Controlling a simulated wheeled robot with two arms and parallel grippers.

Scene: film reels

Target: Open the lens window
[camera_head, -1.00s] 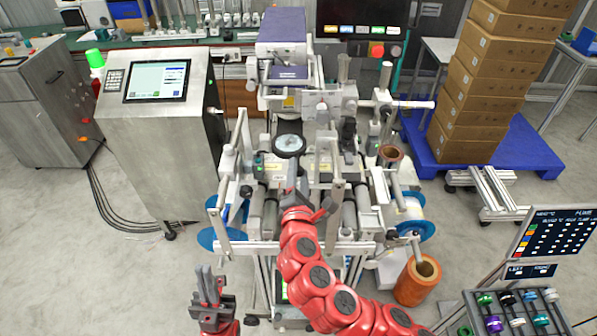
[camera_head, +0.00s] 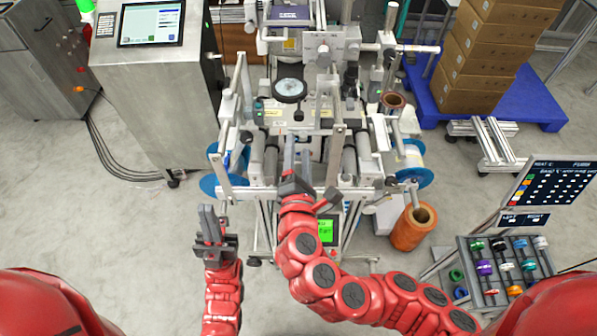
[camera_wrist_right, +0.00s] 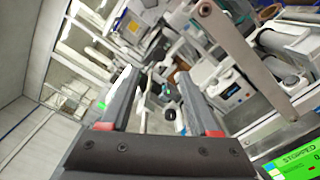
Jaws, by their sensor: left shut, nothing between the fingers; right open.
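The machine has a round, dark-rimmed glass disc (camera_head: 290,90) in its middle, which looks like the lens window. The disc lies face up; I cannot tell whether it is closed. My right gripper (camera_head: 297,145) is open and empty over the front rollers, nearer to me than the disc and apart from it. In the right wrist view its two fingers (camera_wrist_right: 160,78) are spread with nothing between them; the disc cannot be made out clearly there. My left gripper (camera_head: 208,212) is shut and empty, in front of the machine's left front corner.
A flat front bar (camera_head: 255,193) and upright side plates (camera_head: 337,150) stand around my right gripper. A green screen (camera_head: 326,230) sits below the bar. A control cabinet (camera_head: 150,90) stands left. An orange roll (camera_head: 411,228) and a rack of coloured spools (camera_head: 505,268) are right.

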